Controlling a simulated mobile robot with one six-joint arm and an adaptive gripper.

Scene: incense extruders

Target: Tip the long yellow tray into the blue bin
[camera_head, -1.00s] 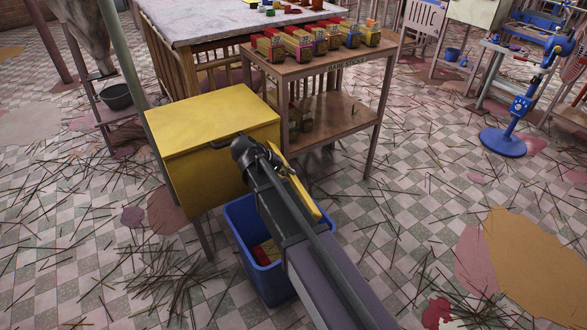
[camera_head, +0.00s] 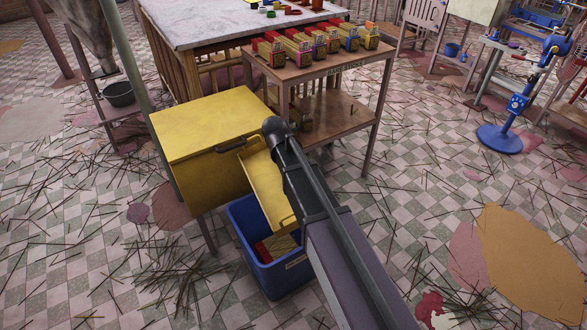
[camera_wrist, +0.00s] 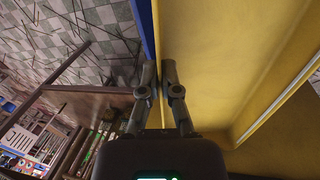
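The long yellow tray (camera_head: 264,190) slopes down from beside the yellow cabinet toward the blue bin (camera_head: 238,219). Its inside faces the head camera, and the visible part looks bare. Its lower end overlaps the bin opening in the picture. My gripper (camera_wrist: 166,78) is shut on the tray's long side wall, one finger on each side; the tray fills the right of the wrist view (camera_wrist: 210,60). In the head view my arm hides the fingers and part of the tray. Red and yellow contents (camera_head: 277,246) show inside the bin.
A yellow cabinet (camera_head: 195,125) with a dark handle stands left of the tray. A wooden shelf (camera_head: 335,105) with several colourful boxes on top stands behind my arm. A blue stand (camera_head: 500,137) is far right. Thin sticks litter the tiled floor.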

